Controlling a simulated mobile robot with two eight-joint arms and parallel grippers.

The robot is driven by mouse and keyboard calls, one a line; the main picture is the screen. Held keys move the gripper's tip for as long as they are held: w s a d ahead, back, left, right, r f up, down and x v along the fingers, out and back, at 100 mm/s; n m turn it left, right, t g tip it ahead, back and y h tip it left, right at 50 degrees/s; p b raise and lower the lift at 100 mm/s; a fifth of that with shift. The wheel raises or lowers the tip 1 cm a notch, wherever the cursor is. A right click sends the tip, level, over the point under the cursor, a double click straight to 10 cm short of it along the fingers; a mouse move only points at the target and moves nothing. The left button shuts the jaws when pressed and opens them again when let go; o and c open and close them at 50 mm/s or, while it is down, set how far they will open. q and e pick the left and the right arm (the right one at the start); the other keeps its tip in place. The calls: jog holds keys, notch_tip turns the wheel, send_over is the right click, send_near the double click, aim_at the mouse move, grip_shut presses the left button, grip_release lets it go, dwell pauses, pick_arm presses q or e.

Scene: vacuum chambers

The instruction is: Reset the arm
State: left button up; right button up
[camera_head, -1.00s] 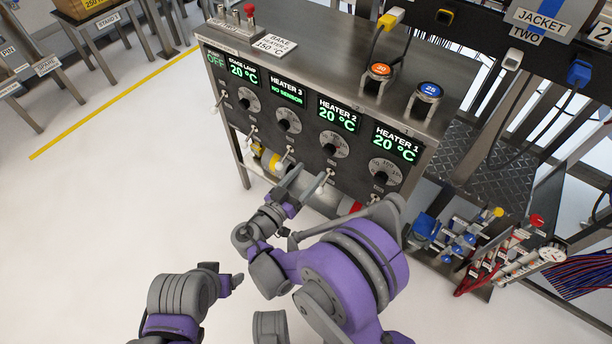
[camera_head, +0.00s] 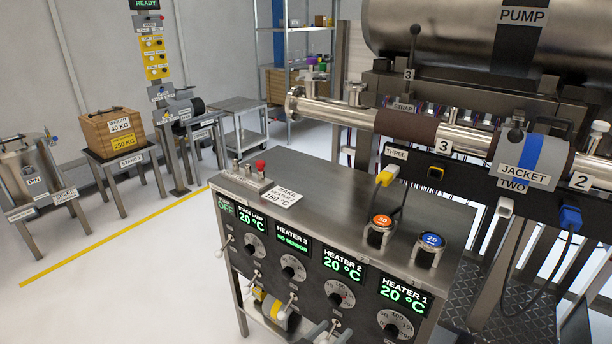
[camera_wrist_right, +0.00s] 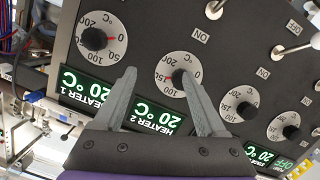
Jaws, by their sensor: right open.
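My left gripper is not in view.
A pipe with a jacket (camera_head: 530,160) runs behind. Floor left of the console is clear, crossed by a yellow line (camera_head: 120,240).

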jog(key=s+d+n+g+y, duration=0.2)
jog(key=s+d+g+y, duration=0.2)
jog(key=s+d+g, duration=0.55)
jog(key=s+d+n+t+y, duration=0.2)
jog(key=s+y, duration=0.4)
jog(key=s, duration=1)
pick_arm(q)
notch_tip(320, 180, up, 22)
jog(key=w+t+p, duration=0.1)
jog(key=p, duration=1.8)
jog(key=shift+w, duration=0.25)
pick_arm(e)
notch_tip(320, 180, up, 21)
jog(key=w, duration=0.1)
jog(key=shift+w+r+t, duration=0.15)
jog(key=shift+t, duration=0.2)
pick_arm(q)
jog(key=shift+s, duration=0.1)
